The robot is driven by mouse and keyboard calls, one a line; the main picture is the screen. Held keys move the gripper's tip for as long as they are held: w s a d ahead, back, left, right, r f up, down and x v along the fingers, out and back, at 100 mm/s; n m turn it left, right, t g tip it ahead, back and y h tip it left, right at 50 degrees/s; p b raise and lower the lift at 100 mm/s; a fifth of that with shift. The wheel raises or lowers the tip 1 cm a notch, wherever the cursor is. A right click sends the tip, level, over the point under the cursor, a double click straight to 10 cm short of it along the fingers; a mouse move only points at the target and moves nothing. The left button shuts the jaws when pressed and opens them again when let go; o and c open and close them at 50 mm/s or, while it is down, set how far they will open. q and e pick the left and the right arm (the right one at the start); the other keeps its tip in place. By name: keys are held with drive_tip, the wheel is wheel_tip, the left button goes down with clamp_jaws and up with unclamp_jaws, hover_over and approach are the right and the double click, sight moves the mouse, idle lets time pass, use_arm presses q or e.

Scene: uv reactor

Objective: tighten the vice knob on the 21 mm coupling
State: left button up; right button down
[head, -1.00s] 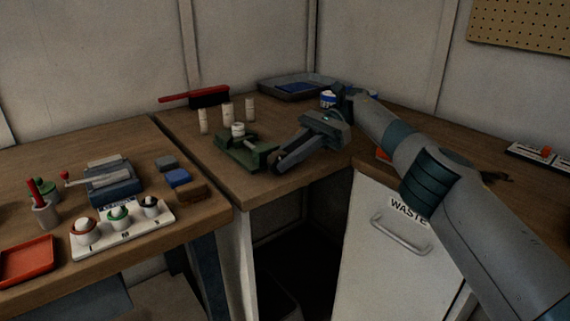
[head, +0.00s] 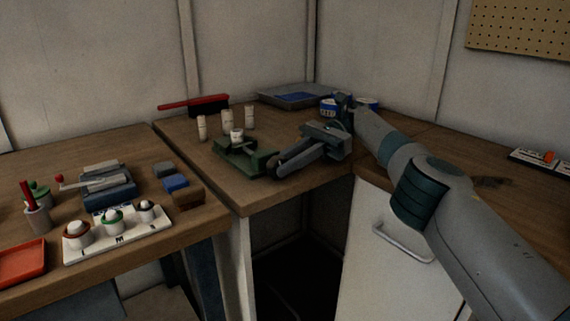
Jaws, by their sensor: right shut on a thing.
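The green vice (head: 235,154) stands near the front edge of the corner bench. A short whitish coupling (head: 237,138) sits upright in its jaws. I cannot read its size. My right gripper (head: 273,166) reaches in from the right and is shut at the vice's right end, where the knob is. The fingers hide the knob, so its turn cannot be seen. My left gripper is not in view.
Several pale upright cylinders (head: 227,121) stand behind the vice, near a red-handled brush (head: 207,104). A grey tray (head: 297,96) lies at the back. The left bench holds a white board (head: 120,239) with several capped pots and a red tray (head: 22,262).

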drive_tip(key=c, duration=1.9)
unclamp_jaws()
drive_tip(key=shift+o, duration=0.2)
